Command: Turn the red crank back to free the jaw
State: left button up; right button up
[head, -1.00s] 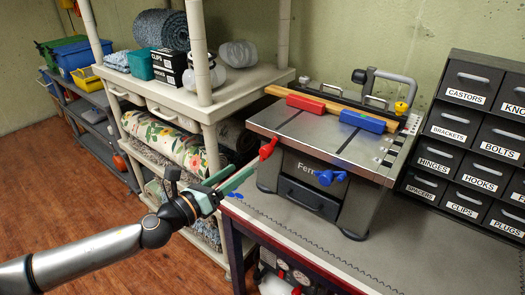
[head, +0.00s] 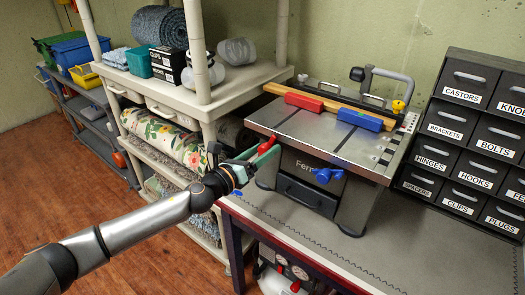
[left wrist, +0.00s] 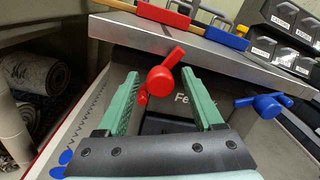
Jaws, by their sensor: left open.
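The grey bench machine (head: 310,195) stands on the workbench, with a red crank (head: 266,144) at its front left and a blue crank (head: 326,174) at its front middle. A red jaw block (head: 304,102) and a blue jaw block (head: 360,120) sit on its top along a wooden strip. My left gripper (head: 260,157) is open at the red crank. In the left wrist view the red crank (left wrist: 160,80) shows between the two green fingers (left wrist: 160,98), which are apart from each other. I cannot tell whether either finger touches it. My right gripper is not in view.
A beige shelf (head: 240,85) with rolls and boxes stands left of the machine, close to my left arm. Labelled dark drawers (head: 460,155) stand to the right. The workbench top (head: 400,250) in front of the machine is largely clear.

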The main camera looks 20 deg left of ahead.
pick_arm(q)
jog(key=shift+c, duration=0.2)
jog(key=c, duration=0.6)
grip_shut()
jog(key=shift+n, duration=0.4)
jog(key=n, duration=0.4)
jog(key=shift+n, duration=0.4)
jog(key=n+p, duration=0.1)
jog(key=n, duration=0.2)
jog(key=shift+n, duration=0.4)
jog(key=n+p, duration=0.1)
jog(key=n, duration=0.1)
jog(key=shift+d+n, duration=0.1)
jog(key=shift+n, duration=0.3)
jog(key=n+p, duration=0.1)
jog(key=n, duration=0.3)
jog(key=shift+n+t+p, duration=0.3)
jog(key=shift+t+p, duration=0.05)
jog(key=shift+t, duration=0.05)
jog(key=n+y+p, duration=0.1)
jog(key=n+p, duration=0.1)
jog(key=n, duration=0.3)
jog(key=shift+n, duration=0.3)
